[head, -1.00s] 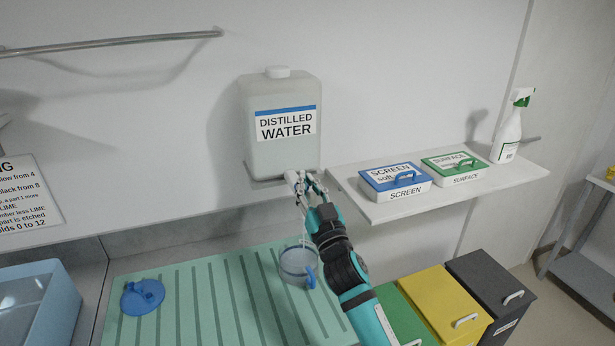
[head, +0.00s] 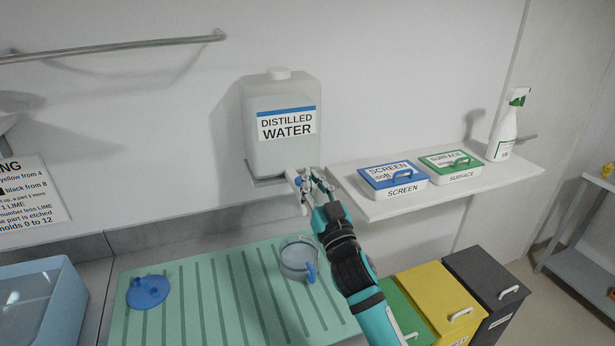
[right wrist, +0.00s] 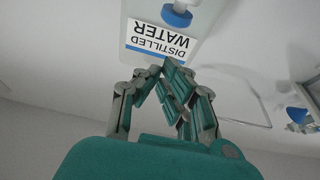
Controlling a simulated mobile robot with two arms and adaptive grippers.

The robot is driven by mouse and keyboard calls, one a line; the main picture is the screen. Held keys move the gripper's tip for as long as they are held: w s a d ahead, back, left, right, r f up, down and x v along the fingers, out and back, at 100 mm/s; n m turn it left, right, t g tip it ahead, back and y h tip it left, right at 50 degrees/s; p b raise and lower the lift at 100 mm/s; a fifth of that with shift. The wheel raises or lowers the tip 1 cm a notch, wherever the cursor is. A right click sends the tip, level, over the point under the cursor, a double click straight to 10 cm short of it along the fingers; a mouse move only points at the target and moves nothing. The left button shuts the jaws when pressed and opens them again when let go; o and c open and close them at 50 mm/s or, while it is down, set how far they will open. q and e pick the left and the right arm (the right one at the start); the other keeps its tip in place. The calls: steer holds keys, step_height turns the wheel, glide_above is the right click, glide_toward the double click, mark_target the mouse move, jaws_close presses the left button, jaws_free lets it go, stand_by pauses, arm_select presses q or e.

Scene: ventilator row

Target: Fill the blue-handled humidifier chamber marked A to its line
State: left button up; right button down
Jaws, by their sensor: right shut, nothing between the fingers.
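The clear humidifier chamber (head: 296,262) with its blue handle (head: 310,272) stands on the green ribbed mat below the distilled water container (head: 284,150). Its mark, fill line and water level are too small to read. A white tap with a blue part (head: 298,182) sits at the container's bottom edge; a blue knob (right wrist: 177,15) shows in the right wrist view. My right gripper (head: 318,182) is shut and empty, close beside the tap; I cannot tell whether it touches. In the right wrist view its fingers (right wrist: 162,72) come together before the container's label. My left gripper is out of view.
A blue round lid (head: 148,292) lies on the green mat (head: 215,310). A blue basin (head: 40,305) is at the left. A white shelf (head: 450,192) holds SCREEN and SURFACE boxes and a spray bottle (head: 503,135). Lidded bins (head: 435,295) stand at lower right.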

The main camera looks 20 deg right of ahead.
steer(key=b+v, duration=0.1)
steer(key=v, duration=0.5)
steer(key=shift+b, duration=0.35)
steer(key=shift+d, duration=0.1)
